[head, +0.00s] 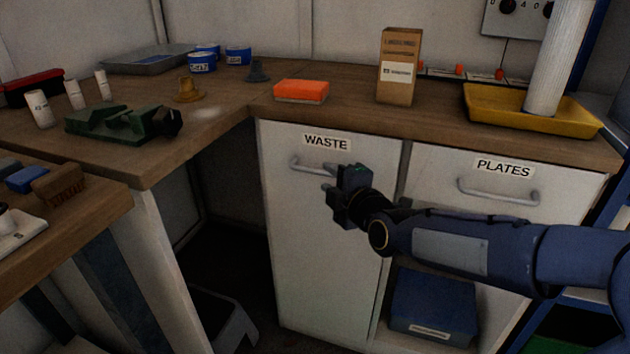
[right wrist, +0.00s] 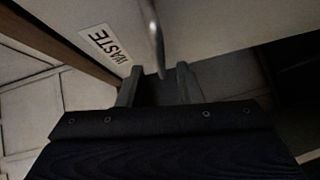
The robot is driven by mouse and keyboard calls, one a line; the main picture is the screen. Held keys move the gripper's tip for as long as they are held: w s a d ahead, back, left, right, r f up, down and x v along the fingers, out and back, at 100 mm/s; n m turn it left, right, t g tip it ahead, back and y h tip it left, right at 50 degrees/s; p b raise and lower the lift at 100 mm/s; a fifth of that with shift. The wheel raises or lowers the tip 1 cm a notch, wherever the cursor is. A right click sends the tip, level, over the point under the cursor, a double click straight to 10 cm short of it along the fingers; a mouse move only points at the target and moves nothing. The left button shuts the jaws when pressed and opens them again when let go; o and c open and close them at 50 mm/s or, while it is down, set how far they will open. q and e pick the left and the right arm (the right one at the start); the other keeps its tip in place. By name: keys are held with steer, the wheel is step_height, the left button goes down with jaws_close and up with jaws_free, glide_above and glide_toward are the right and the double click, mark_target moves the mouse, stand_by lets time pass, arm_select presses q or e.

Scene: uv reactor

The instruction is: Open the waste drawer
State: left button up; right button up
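The waste drawer (head: 310,240) has a tall white front with a WASTE label (head: 326,142) and looks shut, level with the cabinet. Its metal bar handle (head: 308,166) runs across just under the label; its right end is partly hidden by my right gripper. My right gripper (head: 334,188) is at the right end of the handle, fingers apart. In the right wrist view the handle (right wrist: 153,35) reaches down toward the gap between the two open fingertips (right wrist: 158,82); I cannot tell whether they touch it. The WASTE label (right wrist: 105,43) also shows there. My left gripper is not in view.
The PLATES drawer (head: 480,180) with its own handle is to the right, above a blue box (head: 433,305). The wooden worktop (head: 350,100) holds an orange block (head: 301,91), a carton (head: 398,68) and a yellow tray (head: 530,118). A grey step stool (head: 225,318) stands low on the left.

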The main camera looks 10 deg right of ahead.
mark_target(323, 174)
steer(key=shift+b+x, duration=0.5)
steer(key=shift+x, duration=1.75)
steer(key=shift+c, duration=0.4)
jaws_close()
